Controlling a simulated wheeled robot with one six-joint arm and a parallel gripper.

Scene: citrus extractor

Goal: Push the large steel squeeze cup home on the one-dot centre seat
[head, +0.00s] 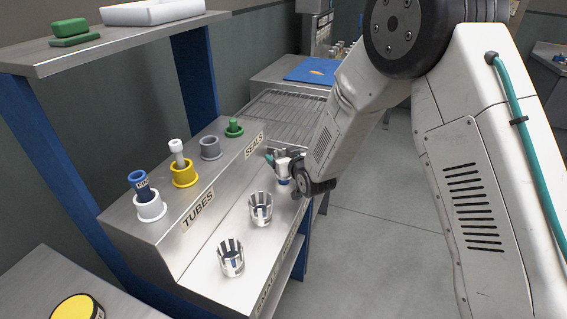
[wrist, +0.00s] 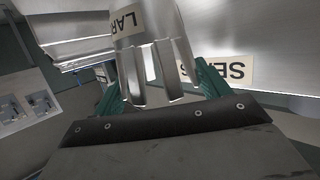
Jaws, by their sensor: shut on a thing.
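My gripper (wrist: 158,88) has green fingers on either side of a steel squeeze cup (wrist: 150,58) and is shut on it. The cup's label reads "LAR", the rest of it hidden. The cup has slotted prongs that point toward my palm in the wrist view. In the head view my gripper (head: 281,168) is over the far end of the steel bench, past two standing cups. The held cup is too small and covered there to make out clearly. I cannot make out a one-dot centre seat in either view.
Two slotted steel cups (head: 260,208) (head: 231,258) stand on the bench's lower ledge. A raised step (head: 185,190) labelled TUBES and SEALS holds white, yellow, grey and green rings.

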